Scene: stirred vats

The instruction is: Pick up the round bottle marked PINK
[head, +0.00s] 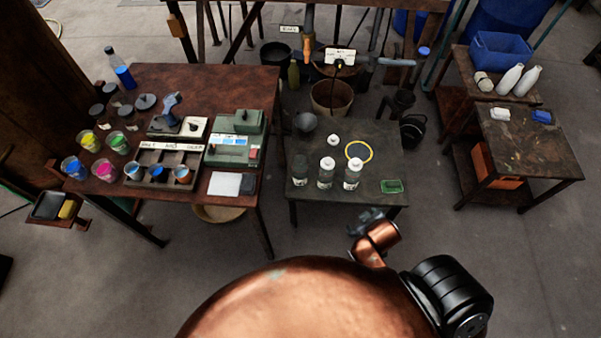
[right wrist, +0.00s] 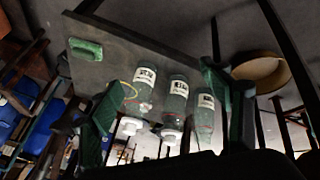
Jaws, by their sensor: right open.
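Three round labelled bottles stand in a row near the front of a dark low table: a left one (head: 299,168), a middle one (head: 326,175) and a right one (head: 352,175). The middle and right ones have white tops; the left looks darker. I cannot read which label says PINK. My right gripper (head: 367,219) is open and empty, in front of the table edge. In the right wrist view, which looks upside down, the bottles (right wrist: 145,78), (right wrist: 177,92) and (right wrist: 205,105) appear between the dark green fingers (right wrist: 172,110), farther off. My left gripper is out of view.
A green sponge (head: 392,186) lies right of the bottles. A yellow-rimmed disc (head: 359,151) and a small white item (head: 333,140) are behind them. The left table (head: 235,82) holds paint cups and a green machine (head: 233,150).

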